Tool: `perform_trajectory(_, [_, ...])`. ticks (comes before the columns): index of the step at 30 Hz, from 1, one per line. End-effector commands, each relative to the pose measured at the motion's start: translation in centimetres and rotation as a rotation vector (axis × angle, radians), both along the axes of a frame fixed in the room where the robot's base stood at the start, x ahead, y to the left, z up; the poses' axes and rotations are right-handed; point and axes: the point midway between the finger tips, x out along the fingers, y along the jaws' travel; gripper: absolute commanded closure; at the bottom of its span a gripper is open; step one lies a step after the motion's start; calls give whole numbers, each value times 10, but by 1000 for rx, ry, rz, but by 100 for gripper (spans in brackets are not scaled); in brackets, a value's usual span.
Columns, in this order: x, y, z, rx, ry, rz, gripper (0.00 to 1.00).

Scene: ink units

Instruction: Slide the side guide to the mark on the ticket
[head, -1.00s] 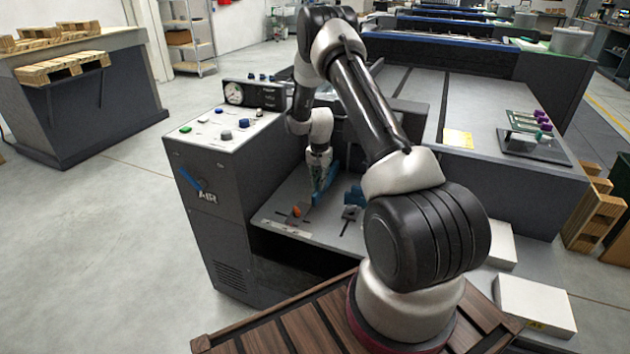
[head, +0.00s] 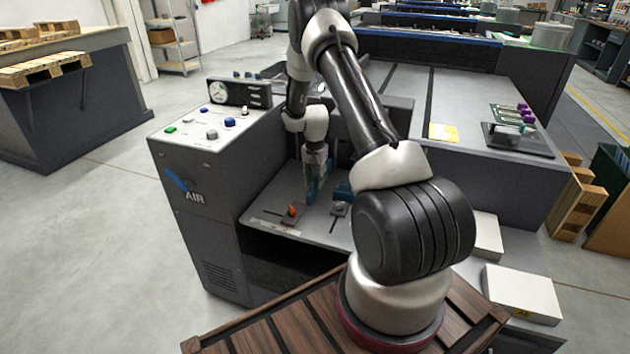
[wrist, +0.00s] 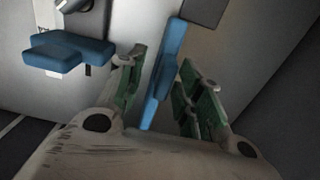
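The side guide is a blue upright plate (head: 312,190) on the grey feed board, beside an orange knob (head: 292,209). In the wrist view the blue plate (wrist: 163,75) stands between the two green-padded fingers of my gripper (wrist: 160,88). The fingers are apart, one on each side of the plate; a gap shows on the left, and contact on the right is unclear. In the head view my gripper (head: 316,172) is low at the plate, its fingertips too small to make out. A small yellow paper (head: 443,132) lies on the machine top; any mark on it is unreadable.
A second blue piece (head: 343,191) is to the right of the guide; a blue block (wrist: 70,50) shows left in the wrist view. The grey control cabinet (head: 210,190) with knobs and a gauge stands close on the left. A pale scale strip (head: 272,226) runs along the board's front edge.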

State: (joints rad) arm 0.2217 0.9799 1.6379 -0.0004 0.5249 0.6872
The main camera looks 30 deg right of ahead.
Motion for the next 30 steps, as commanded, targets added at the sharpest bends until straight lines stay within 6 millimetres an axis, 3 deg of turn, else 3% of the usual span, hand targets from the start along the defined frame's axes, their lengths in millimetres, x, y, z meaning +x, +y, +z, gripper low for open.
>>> perform_trajectory(15, [0, -1, 101, -1, -2, -1, 64])
perform_trajectory(21, [0, -1, 115, 0, 0, -1, 64])
perform_trajectory(30, [0, -1, 116, -1, 1, -1, 64])
